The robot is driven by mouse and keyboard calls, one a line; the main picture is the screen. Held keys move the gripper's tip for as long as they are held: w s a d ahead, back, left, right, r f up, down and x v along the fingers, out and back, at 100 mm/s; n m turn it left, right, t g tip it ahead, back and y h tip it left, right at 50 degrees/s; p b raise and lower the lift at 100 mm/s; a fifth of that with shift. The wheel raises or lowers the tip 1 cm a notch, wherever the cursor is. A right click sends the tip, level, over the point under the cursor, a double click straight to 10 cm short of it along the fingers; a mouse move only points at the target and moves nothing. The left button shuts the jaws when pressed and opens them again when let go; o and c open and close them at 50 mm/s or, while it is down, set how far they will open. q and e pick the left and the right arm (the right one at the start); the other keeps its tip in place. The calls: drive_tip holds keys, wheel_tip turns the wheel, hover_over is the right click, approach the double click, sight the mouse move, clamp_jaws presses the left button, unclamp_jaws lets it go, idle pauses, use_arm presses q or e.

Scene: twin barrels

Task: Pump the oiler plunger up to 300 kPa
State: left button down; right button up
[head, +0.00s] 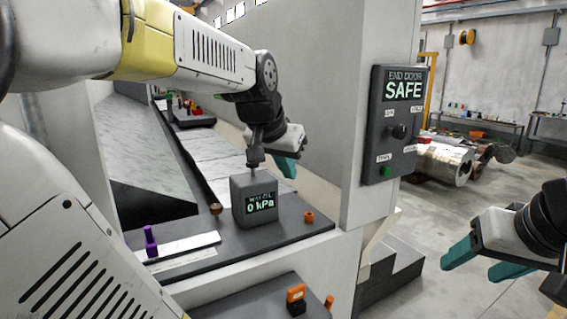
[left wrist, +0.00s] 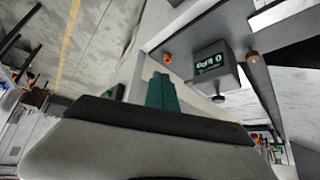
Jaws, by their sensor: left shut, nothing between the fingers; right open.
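The oiler (head: 254,203) is a dark grey box on a dark shelf, with a green display reading "WAY OIL 0 kPa". Its plunger (head: 253,160) stands up from the top with a dark knob. My left gripper (head: 287,167) is behind and to the right of the plunger in the head view; its teal fingers are shut and empty. In the left wrist view the oiler (left wrist: 217,68) appears upper right, beyond the shut teal fingers (left wrist: 161,92), apart from them. My right gripper (head: 488,262) is open and empty at the lower right, away from the oiler.
The dark shelf (head: 280,236) also carries an orange cap (head: 309,217), a brown knob (head: 215,209), and a purple item (head: 150,241) by a white strip. A control panel (head: 394,124) reading "END DOOR SAFE" is on the white pillar to the right.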

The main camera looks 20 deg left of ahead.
use_arm(q)
drive_tip(key=w+a+r+y, duration=0.2)
drive_tip(key=w+a+r, duration=0.1)
drive_tip(key=w+a, duration=0.7)
drive_tip(key=r+m+t+y, duration=0.1)
drive_tip(key=r+m+y, duration=0.1)
drive_tip(key=y, duration=0.1)
hover_over(253, 170)
drive_tip(key=shift+s+f, duration=0.2)
drive_tip(key=shift+f, duration=4.4)
drive_tip(key=shift+f, duration=0.15)
drive_tip(key=shift+f, duration=0.3)
